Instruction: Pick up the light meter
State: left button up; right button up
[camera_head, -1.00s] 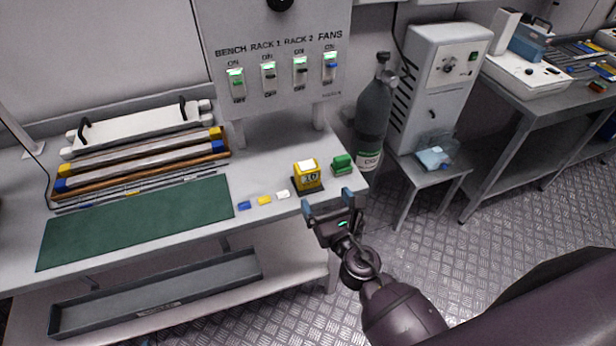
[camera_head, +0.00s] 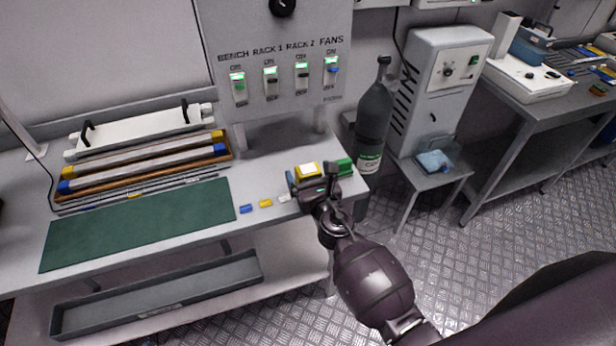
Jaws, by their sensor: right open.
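The light meter (camera_head: 307,169), a small yellow box with a white top, stands near the front right corner of the bench. My right gripper (camera_head: 312,181) is open at its near side, one finger to the left and one to the right. The gripper hides the meter's lower front, so I cannot tell whether the fingers touch it. My left gripper is not in view.
A green block (camera_head: 345,166) sits close to the right finger. Blue (camera_head: 246,209), yellow (camera_head: 265,203) and white (camera_head: 284,198) pieces lie to the left, beside a green mat (camera_head: 140,222). A dark gas cylinder (camera_head: 373,125) stands beyond the bench's right end.

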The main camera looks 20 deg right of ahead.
jog(key=shift+w, duration=0.4)
jog(key=c, duration=1.1)
jog(key=shift+r, duration=0.1)
